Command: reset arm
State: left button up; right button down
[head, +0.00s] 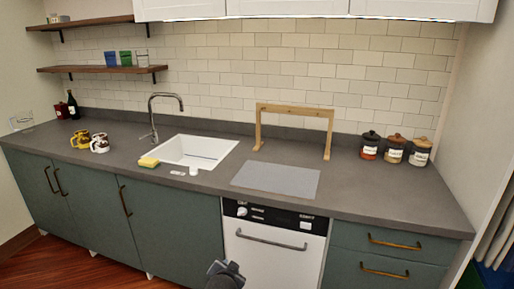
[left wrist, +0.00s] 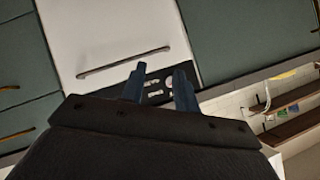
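My left gripper (left wrist: 160,72) shows in the left wrist view with its two dark fingers apart and nothing between them. It faces the white dishwasher front (left wrist: 105,35), which appears turned in that view. In the head view, a dark part of one of my arms rises at the bottom edge in front of the dishwasher (head: 270,262). I cannot tell its finger state there. My right gripper is not clearly seen in either view.
A grey counter (head: 350,190) runs above green cabinets (head: 170,215). On it are a sink (head: 195,150), a yellow sponge (head: 149,162), two mugs (head: 99,143), a wooden frame (head: 295,109), a grey board (head: 276,179) and three jars (head: 394,150). The floor (head: 85,268) shows at lower left.

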pick_arm(q)
jog(key=s+a+f+n+g, duration=0.1)
jog(key=s+a+f+g, duration=0.1)
jog(key=s, duration=1.2)
jog(key=s+a+f+n+g, duration=0.2)
jog(key=s+f+g, duration=0.2)
jog(key=s, duration=1)
jog(key=s+a+f+n+g+h, duration=0.1)
jog(key=s+a+f+n+g, duration=0.1)
jog(key=s, duration=1.2)
jog(key=shift+s+a+f+g, duration=0.25)
jog(key=shift+f+g, duration=0.3)
jog(key=shift+g, duration=0.45)
pick_arm(e)
jog(key=shift+w+r, duration=0.1)
jog(key=shift+w, duration=0.1)
